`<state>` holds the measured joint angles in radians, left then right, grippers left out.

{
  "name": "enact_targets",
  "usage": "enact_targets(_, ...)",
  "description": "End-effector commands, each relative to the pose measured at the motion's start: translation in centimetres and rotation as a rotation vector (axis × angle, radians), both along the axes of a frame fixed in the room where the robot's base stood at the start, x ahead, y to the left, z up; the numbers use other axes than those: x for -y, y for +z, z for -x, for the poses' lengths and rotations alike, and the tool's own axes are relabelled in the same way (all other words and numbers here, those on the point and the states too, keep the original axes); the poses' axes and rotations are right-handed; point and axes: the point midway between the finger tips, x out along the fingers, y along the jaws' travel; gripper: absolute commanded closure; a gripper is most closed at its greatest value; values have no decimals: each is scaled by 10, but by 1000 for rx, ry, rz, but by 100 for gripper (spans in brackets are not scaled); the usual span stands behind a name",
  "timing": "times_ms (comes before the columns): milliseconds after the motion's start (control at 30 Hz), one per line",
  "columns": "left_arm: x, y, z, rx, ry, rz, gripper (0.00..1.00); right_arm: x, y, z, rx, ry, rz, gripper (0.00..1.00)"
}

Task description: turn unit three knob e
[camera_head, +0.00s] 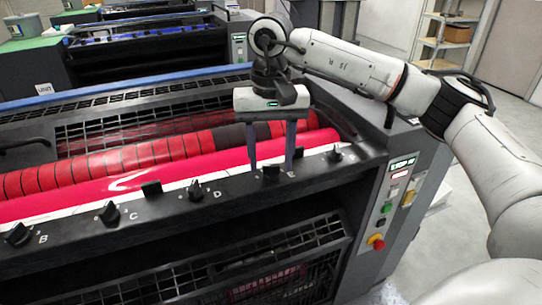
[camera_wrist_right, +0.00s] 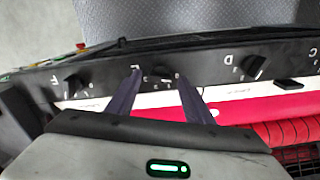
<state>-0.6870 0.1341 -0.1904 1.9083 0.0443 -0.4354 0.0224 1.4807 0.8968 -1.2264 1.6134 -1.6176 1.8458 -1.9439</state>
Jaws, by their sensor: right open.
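Knob E (camera_head: 270,172) is a small black knob on the dark rail along the front of the unit. In the head view my right gripper (camera_head: 271,163) points down over it, with one finger on each side. In the right wrist view the open fingers (camera_wrist_right: 160,80) reach the rail, and knob E (camera_wrist_right: 164,79) shows between their tips. I cannot tell whether either finger touches it. My left gripper is not in view.
Knob D (camera_head: 196,190) and knob F (camera_head: 335,154) flank knob E on the rail. Behind it lie a magenta-red roller (camera_head: 180,173) and black grilles. A control panel with a red emergency button (camera_head: 376,241) is at the right end. Floor is clear farther right.

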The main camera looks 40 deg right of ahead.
Motion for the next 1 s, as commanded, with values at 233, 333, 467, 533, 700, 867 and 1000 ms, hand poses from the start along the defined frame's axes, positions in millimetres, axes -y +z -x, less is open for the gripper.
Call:
enact_targets(233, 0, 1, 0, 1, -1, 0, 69, 0, 0, 0, 0, 0, 0, 73)
enact_targets(333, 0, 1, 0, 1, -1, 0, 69, 0, 0, 0, 0, 0, 0, 90)
enact_targets(467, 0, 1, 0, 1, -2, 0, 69, 0, 0, 0, -1, -2, 0, 94)
enact_targets(533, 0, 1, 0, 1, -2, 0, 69, 0, 0, 0, -1, -7, 0, 94)
enact_targets(700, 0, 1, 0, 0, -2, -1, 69, 0, 0, 0, -1, -50, 0, 94)
enact_targets(867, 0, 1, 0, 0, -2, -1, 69, 1, 0, 0, -1, -140, 0, 94)
enact_targets(1000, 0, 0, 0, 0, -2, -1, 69, 1, 0, 1, -2, -253, 1, 94)
